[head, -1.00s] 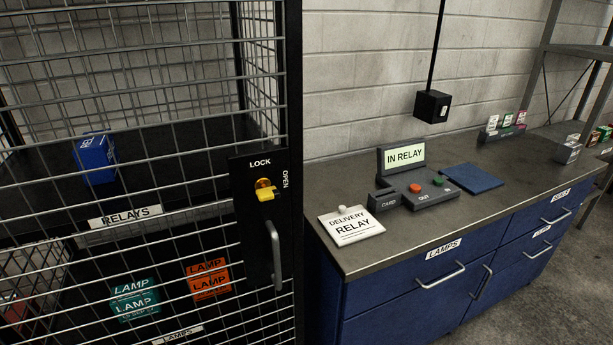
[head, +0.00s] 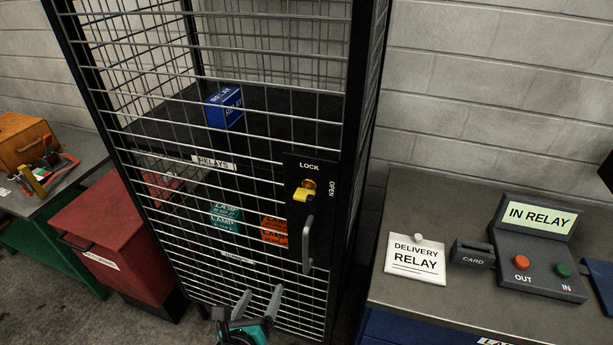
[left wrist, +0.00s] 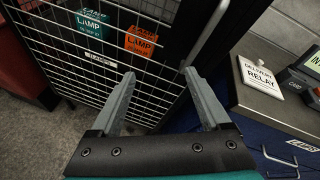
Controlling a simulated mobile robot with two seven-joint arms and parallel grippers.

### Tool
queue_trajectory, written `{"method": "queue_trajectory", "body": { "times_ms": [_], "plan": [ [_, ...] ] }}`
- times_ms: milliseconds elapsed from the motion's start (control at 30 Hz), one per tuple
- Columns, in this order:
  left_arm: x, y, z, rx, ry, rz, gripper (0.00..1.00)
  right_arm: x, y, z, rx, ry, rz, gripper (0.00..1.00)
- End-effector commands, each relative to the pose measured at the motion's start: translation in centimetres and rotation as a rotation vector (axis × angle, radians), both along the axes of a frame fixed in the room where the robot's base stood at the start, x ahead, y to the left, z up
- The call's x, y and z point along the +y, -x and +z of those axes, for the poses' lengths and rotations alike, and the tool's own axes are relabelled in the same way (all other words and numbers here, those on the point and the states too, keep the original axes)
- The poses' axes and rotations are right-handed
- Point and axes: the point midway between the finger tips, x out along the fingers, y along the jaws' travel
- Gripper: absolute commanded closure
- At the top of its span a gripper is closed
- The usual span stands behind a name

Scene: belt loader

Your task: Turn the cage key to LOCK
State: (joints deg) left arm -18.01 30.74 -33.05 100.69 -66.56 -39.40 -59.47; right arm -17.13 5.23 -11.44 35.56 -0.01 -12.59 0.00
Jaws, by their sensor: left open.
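The wire cage (head: 345,240) stands in the middle of the head view with its door closed. On its black lock plate (head: 295,205) sits the yellow key (head: 303,193), below the word LOCK and left of the word OPEN. Its grip points sideways to the lower left, not clearly at either word. A grey door handle (head: 308,245) hangs below it. My left gripper (head: 258,300) is open and empty, low in front of the cage, below the key. The left wrist view shows its spread fingers (left wrist: 165,100) before the mesh. The key is not visible there. My right gripper is not in view.
A counter (head: 400,308) stands right of the cage with a delivery card (head: 415,262) and a control box (head: 540,270). A red bin (head: 110,235) and a bench with a wooden box (head: 28,140) are at left. Inside the cage are a blue relay box (head: 224,110) and lamp boxes.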

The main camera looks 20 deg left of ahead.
Motion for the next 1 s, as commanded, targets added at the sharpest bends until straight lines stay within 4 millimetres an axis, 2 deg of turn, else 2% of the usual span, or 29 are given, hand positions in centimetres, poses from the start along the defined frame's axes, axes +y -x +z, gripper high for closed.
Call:
{"method": "queue_trajectory", "body": {
  "times_ms": [33,100,200,300,400,567,1000],
  "plan": [
    [-1.1,-0.4,4.4,-0.074,-0.089,-0.065,0.2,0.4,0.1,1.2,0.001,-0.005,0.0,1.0],
    [-2.4,-0.7,8.7,-0.166,-0.198,-0.127,0.2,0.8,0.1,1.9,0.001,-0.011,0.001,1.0],
    [-3.8,-0.5,13.3,-0.267,-0.311,-0.178,0.2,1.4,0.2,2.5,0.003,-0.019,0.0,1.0],
    [-4.5,-0.3,16.1,-0.331,-0.379,-0.202,0.2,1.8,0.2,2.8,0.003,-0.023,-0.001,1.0],
    [-4.8,-0.3,17.2,-0.359,-0.408,-0.21,0.2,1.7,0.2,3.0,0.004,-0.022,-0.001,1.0],
    [-4.9,-1.7,17.4,-0.364,-0.413,-0.209,0.2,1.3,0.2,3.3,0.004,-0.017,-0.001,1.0],
    [-5.2,-9.2,17.4,-0.362,-0.41,-0.209,0.2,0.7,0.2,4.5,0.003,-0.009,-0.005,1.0]
  ]
}}
